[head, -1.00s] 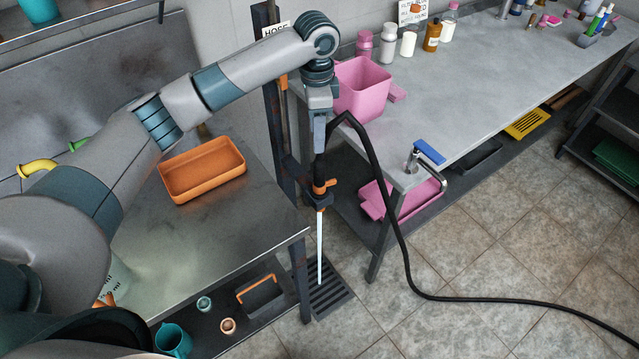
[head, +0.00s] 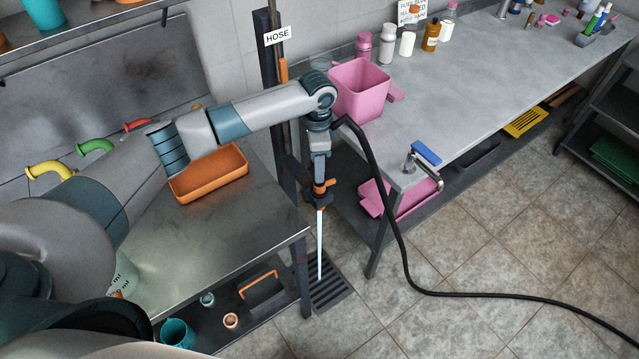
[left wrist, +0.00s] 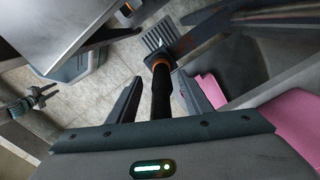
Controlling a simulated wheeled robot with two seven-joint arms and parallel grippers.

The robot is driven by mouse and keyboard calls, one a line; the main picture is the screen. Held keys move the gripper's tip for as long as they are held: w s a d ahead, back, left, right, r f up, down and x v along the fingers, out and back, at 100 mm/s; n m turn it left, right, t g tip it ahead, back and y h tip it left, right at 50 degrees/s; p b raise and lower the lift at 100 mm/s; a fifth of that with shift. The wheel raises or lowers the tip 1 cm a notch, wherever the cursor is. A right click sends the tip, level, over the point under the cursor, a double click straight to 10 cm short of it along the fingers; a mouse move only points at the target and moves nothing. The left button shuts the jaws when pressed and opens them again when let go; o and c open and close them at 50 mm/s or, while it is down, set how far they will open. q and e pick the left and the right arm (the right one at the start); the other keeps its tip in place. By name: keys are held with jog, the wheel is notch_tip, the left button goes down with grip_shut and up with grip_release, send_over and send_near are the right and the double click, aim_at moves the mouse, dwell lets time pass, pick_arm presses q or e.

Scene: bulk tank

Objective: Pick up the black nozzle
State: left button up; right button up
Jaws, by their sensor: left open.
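The black nozzle (head: 319,198) with orange fittings hangs upright beside the post labelled HOSE. A pale stream runs from its lower end to the floor grate (head: 330,292). My left gripper (head: 320,178) points down at the nozzle's upper part and partly hides it. In the left wrist view the fingers of my left gripper (left wrist: 158,80) are apart, with the black nozzle (left wrist: 161,92) seen between them and an orange ring at its far end. I cannot tell whether a finger touches it.
The black hose (head: 388,200) loops down and across the tiled floor. A metal table (head: 225,235) with an orange tray (head: 210,190) is on the left. A grey counter (head: 480,85) with a pink bucket (head: 361,88) is on the right. The post (head: 280,120) stands close behind the gripper.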

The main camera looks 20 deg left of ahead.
aim_at(320, 186)
pick_arm(q)
jog(key=shift+w+d+f+p, duration=0.1)
jog(key=shift+f+p, duration=0.45)
jog(key=shift+f, duration=0.05)
notch_tip(320, 186, down, 3)
jog(key=shift+w+d+p, duration=0.15)
jog(key=shift+p, duration=0.45)
jog(key=shift+f, duration=0.5)
grip_shut()
